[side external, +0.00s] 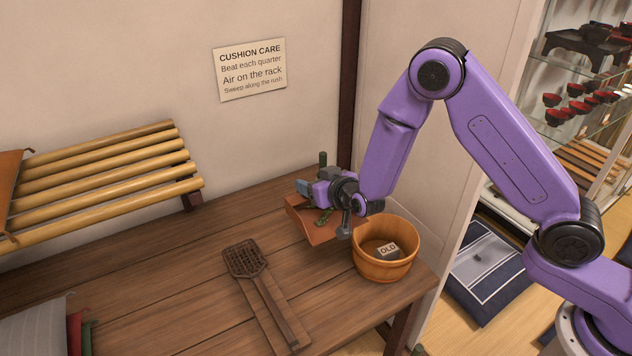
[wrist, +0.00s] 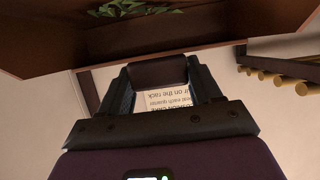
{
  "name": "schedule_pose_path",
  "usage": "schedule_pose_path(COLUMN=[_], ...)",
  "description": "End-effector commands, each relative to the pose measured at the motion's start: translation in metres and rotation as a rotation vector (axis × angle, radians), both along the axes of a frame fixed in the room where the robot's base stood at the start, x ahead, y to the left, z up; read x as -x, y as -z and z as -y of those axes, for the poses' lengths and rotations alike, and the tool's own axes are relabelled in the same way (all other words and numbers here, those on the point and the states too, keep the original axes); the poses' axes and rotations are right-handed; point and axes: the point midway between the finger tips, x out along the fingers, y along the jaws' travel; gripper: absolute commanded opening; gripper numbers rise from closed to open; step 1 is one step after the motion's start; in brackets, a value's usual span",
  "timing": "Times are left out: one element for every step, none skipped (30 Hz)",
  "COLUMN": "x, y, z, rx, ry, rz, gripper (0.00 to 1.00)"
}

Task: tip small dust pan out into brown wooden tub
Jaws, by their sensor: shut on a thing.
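The small dust pan (side external: 312,231) is reddish brown and holds some green bits (side external: 322,215), which look like leaf scraps. My gripper (side external: 309,188) is shut on its handle and holds it above the bench, just left of the tub. In the wrist view the dark handle (wrist: 158,71) sits between the fingers, and the pan (wrist: 60,60) with the green bits spans the top. The brown wooden tub (side external: 372,267) stands upright at the bench's right end. A dark grey thing with a tag reading "OLD" (side external: 388,250) is inside it.
A woven beater (side external: 246,260) with a long wooden handle lies on the bench (side external: 190,290), left of the tub. A slatted bamboo rack (side external: 110,175) is at the back left. Cushions (side external: 38,328) are at the front left. The bench between is mostly clear.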

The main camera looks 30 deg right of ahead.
Motion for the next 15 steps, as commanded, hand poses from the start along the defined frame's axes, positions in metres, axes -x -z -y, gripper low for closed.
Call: schedule_pose_path(x=[0.0, 0.0, 0.0, 0.001, 0.001, 0.002, 0.002, 0.003, 0.003, 0.004, 0.005, 0.006, 0.006, 0.007, 0.008], y=[0.0, 0.0, 0.0, -0.001, -0.001, -0.001, -0.001, -0.002, -0.002, -0.003, -0.003, -0.004, -0.004, -0.004, -0.005], z=[0.0, 0.001, 0.002, 0.004, 0.005, 0.008, 0.01, 0.013, 0.017, 0.02, 0.023, 0.027, 0.029, 0.032, 0.036], rx=[0.0, 0.0, 0.0, 0.0, 0.001, 0.0, 0.0, 0.0, 0.0, -0.001, -0.001, -0.001, 0.0, -0.001, -0.001], ry=[0.001, 0.002, 0.004, 0.008, 0.012, 0.017, 0.024, 0.029, 0.038, 0.045, 0.052, 0.061, 0.067, 0.074, 0.083], rz=[0.001, 0.001, 0.0, 0.0, 0.0, -0.001, -0.001, 0.0, 0.0, 0.001, 0.001, 0.001, 0.001, 0.001, 0.001], gripper=[0.33, 0.33, 0.33, 0.33, 0.33, 0.33, 0.33, 0.33, 0.33, 0.33, 0.33, 0.33, 0.33, 0.33, 0.33])
